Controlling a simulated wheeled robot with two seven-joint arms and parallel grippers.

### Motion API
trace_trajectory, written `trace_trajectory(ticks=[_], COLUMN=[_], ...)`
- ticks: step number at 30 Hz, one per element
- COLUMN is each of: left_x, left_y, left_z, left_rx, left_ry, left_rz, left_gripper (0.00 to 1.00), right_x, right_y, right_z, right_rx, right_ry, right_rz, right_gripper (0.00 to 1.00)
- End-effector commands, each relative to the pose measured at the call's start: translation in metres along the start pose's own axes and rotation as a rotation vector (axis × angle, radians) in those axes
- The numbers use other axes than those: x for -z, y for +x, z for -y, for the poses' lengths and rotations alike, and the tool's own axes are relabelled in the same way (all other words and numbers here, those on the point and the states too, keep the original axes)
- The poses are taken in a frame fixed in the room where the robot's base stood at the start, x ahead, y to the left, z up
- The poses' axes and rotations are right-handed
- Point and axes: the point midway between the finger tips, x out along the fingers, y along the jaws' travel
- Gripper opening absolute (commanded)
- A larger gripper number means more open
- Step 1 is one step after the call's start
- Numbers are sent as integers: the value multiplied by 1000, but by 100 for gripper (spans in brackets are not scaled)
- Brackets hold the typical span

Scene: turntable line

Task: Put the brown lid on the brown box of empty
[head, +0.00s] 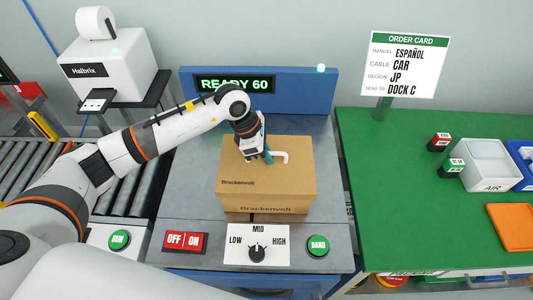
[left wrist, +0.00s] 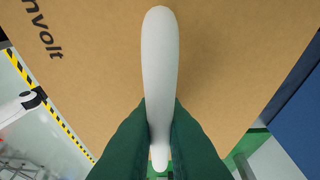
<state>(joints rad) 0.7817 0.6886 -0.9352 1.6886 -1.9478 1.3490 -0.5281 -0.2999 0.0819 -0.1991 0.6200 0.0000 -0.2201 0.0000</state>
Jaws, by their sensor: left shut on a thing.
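A brown lid (head: 295,173) marked "Brackenvolt" covers the top of the brown box (head: 240,207), whose front wall shows below it. Whether the lid sits fully down on the box I cannot tell. The lid has a white bar handle (head: 281,156). My left gripper (head: 267,157) is shut on this handle. In the left wrist view the green fingers (left wrist: 160,125) pinch the white handle (left wrist: 158,60) from both sides over the brown lid surface (left wrist: 225,45). The inside of the box is hidden. My right gripper is not in view.
The box stands on a grey station with a blue back panel (head: 305,85) reading "READY 60". A dial (head: 257,252), an OFF/ON switch (head: 184,242) and a green BAND button (head: 318,246) line its front. A roller conveyor (head: 120,190) lies left, a green table (head: 400,200) right.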

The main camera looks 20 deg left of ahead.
Motion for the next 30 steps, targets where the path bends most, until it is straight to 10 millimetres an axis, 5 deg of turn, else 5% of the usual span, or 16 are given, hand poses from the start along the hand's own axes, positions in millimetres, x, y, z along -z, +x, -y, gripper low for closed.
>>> trace_trajectory(ticks=[30], left_x=[0], left_y=[0], left_z=[0], left_rx=[0], left_ry=[0], left_rz=[0], left_gripper=[0], right_x=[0], right_y=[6], right_z=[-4], right_rx=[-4], right_ry=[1], right_rz=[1], right_gripper=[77])
